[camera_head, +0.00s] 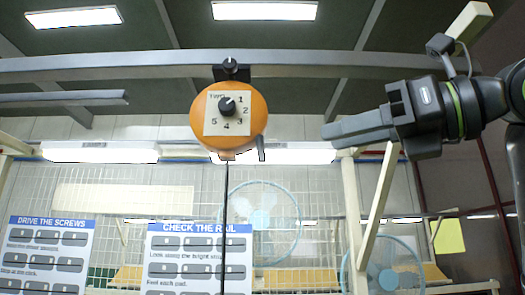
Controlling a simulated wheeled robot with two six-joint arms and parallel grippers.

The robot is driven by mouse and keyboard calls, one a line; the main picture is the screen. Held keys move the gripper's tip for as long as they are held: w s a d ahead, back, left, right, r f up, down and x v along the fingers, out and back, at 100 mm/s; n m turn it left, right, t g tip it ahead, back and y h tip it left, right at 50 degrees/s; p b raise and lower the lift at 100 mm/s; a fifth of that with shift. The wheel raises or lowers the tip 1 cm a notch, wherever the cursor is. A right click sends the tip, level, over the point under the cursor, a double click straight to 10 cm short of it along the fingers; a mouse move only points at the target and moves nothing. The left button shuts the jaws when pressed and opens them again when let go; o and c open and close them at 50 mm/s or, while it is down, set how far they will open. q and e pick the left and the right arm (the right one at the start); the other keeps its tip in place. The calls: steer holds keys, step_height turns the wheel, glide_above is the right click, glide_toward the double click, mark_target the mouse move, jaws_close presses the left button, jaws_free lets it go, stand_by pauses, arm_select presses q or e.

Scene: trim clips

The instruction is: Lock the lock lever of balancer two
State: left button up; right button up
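An orange balancer (258,128) hangs from the overhead beam. Its white dial plate, with a black knob and the numbers 1 to 5, carries small print that looks like "TWO". A short grey lever (261,148) sticks out at its lower right edge and points down. A dark cable (226,220) runs straight down from its underside. My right gripper (328,133) comes in from the right, to the right of the balancer and apart from it, its tips pointing left at about the lever's height. Its fingers overlap side-on, so their opening is hidden. My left gripper is not in view.
A grey beam (400,66) crosses above the balancer. A slanted cream post (377,205) stands below my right gripper. Behind are instruction boards (196,241), light blue fans (260,220) and a wire mesh. The space between gripper and balancer looks clear.

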mark_target(262, 156)
steer(key=p+x, duration=0.3)
steer(key=x, duration=0.9)
steer(key=shift+w+a+p, duration=0.25)
steer(key=shift+p, duration=0.05)
steer(key=shift+w+a+f, duration=0.1)
steer(key=shift+w+a, duration=0.15)
steer(key=shift+w, duration=0.05)
jaws_close()
